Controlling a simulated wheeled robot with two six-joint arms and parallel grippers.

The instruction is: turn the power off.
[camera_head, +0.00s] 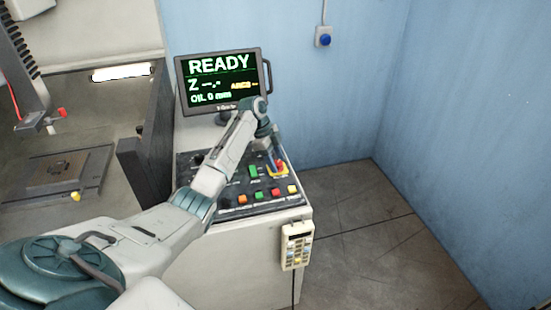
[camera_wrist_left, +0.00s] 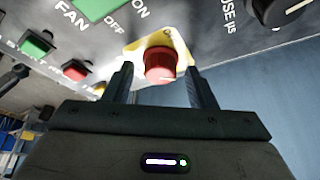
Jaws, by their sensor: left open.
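The control panel (camera_head: 222,190) is on top of a light cabinet. A red mushroom button (camera_wrist_left: 160,63) on a yellow plate (camera_wrist_left: 178,42) is on it; the red button (camera_head: 280,164) also shows at the panel's right in the head view. My left gripper (camera_head: 275,158) is over this button, open and empty. In the left wrist view my left gripper (camera_wrist_left: 160,72) has one finger on each side of the red button; whether they touch it I cannot tell. A green switch (camera_wrist_left: 92,8) near ON and OFF lettering is partly cut off. My right gripper is not in view.
A monitor (camera_head: 222,83) reading READY stands behind the panel. Several coloured buttons line the panel's front edge, including a red one (camera_head: 275,192). A keypad pendant (camera_head: 297,246) hangs on the cabinet's front. A blue wall button (camera_head: 324,40) is at the back. The floor at right is clear.

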